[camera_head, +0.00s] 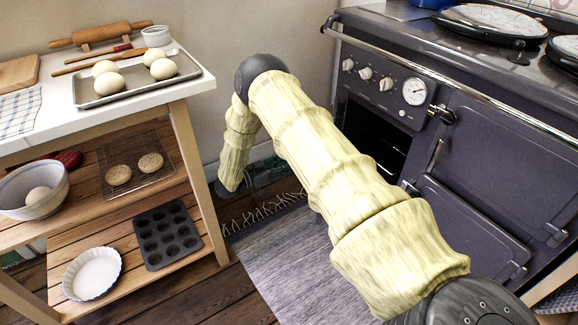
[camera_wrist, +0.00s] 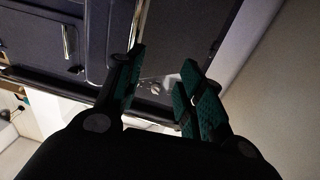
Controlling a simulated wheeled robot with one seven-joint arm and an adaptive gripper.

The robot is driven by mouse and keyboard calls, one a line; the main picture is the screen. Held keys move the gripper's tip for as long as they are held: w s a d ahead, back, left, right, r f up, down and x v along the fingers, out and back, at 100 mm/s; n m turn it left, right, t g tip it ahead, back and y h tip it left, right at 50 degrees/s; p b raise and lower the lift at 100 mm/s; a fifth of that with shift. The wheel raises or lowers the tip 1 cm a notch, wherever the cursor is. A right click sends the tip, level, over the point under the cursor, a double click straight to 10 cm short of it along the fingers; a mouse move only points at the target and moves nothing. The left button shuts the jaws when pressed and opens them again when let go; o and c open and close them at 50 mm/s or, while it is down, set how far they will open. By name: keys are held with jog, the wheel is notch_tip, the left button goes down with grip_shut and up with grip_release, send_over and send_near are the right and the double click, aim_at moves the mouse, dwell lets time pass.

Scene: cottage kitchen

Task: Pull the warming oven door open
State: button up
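The dark blue range cooker (camera_head: 480,150) stands at right in the head view. At its left, below the knobs, a dark oven opening (camera_head: 375,132) shows with a rack inside; its door is hidden behind my arm, and I cannot tell how far it stands open. My gripper (camera_head: 265,172) is low beside the cooker's left side, partly hidden by my arm. In the wrist view my gripper (camera_wrist: 163,57) is open, with teal pads apart. A dark panel (camera_wrist: 185,25) with a bright bar handle (camera_wrist: 138,20) lies just beyond the fingertips; contact cannot be told.
A long rail (camera_head: 460,70) runs along the cooker's front. Other closed doors (camera_head: 515,160) are at right. A wooden trolley (camera_head: 190,150) with a tray of dough (camera_head: 135,80) and baking tins stands at left. A grey fringed rug (camera_head: 275,250) covers the floor between.

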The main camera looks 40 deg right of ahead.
jog(key=shift+w+a, duration=0.75)
jog(key=shift+a, duration=0.2)
